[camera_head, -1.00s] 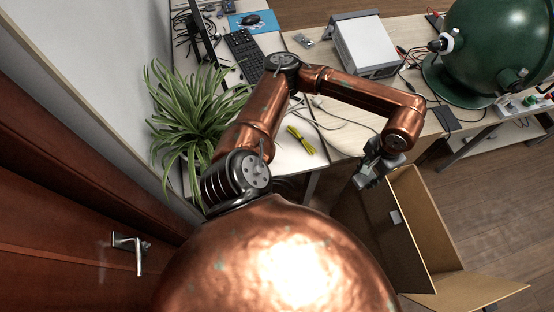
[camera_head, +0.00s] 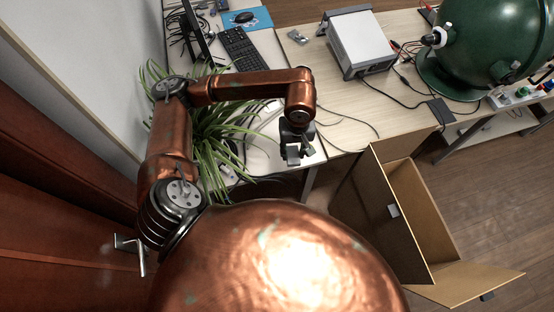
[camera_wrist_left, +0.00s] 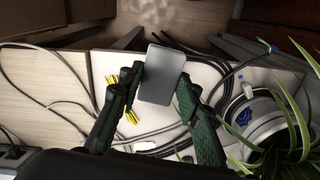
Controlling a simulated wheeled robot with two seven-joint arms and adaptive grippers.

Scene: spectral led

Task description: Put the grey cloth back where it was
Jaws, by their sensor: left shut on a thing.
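My left gripper (camera_head: 297,150) hangs over the front edge of the white desk (camera_head: 262,160). It is shut on a flat grey rectangular piece, which I take to be the grey cloth (camera_head: 293,156). In the left wrist view the grey cloth (camera_wrist_left: 162,75) sits between the two dark fingers of the left gripper (camera_wrist_left: 158,88), above the white desktop. It looks smooth and stiff there. The right gripper is not in view.
In the left wrist view, yellow-handled tools (camera_wrist_left: 131,116) lie among black cables under the gripper. A potted spider plant (camera_head: 225,120) stands at the left. An open cardboard box (camera_head: 440,220), a grey-white instrument (camera_head: 362,45) and a green sphere (camera_head: 490,45) are to the right.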

